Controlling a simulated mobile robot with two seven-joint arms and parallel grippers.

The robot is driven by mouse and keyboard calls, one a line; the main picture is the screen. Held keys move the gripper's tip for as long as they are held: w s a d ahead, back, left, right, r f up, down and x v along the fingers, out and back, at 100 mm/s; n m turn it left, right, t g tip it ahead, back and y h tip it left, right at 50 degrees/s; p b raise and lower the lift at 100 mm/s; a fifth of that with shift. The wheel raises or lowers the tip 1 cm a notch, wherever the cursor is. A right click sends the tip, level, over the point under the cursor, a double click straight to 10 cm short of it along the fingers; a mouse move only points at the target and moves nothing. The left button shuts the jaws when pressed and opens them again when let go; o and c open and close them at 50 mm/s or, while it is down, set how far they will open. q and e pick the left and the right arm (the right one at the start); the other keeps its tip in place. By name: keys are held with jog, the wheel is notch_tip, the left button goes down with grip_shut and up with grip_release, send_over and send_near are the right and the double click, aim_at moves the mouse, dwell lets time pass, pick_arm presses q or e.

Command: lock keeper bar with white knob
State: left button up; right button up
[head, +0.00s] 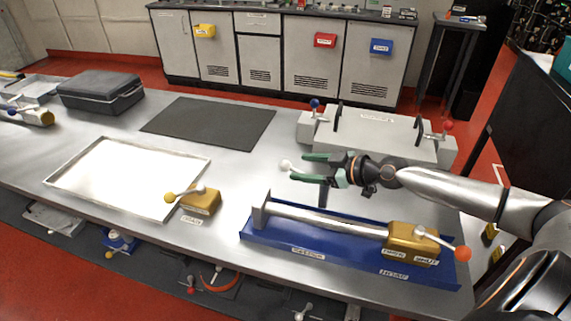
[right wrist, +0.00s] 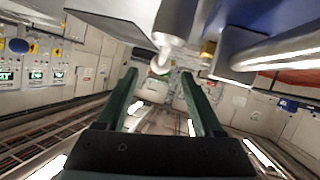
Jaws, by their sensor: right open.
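The white knob (head: 286,165) shows in the head view just left of my right gripper's fingertips. In the right wrist view the white knob (right wrist: 160,66) sits at the end of a pale rod (right wrist: 176,22), between the tips of the green fingers and slightly beyond them. My right gripper (head: 299,166) is open, with one finger on each side of the knob's line; I see no contact. My left gripper is not in view.
A blue tray (head: 270,237) with a long bar and a gold block (head: 412,240) with an orange knob lies in front. A grey-white housing (head: 375,132) with blue and red knobs stands behind. A white tray (head: 75,158) and gold block (head: 201,202) with yellow knob lie left.

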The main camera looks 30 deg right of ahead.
aim_at(290, 166)
jog(key=shift+p+x, duration=0.75)
jog(key=shift+x, duration=2.5)
jog(key=shift+s, duration=0.1)
jog(key=shift+c, duration=0.3)
grip_shut()
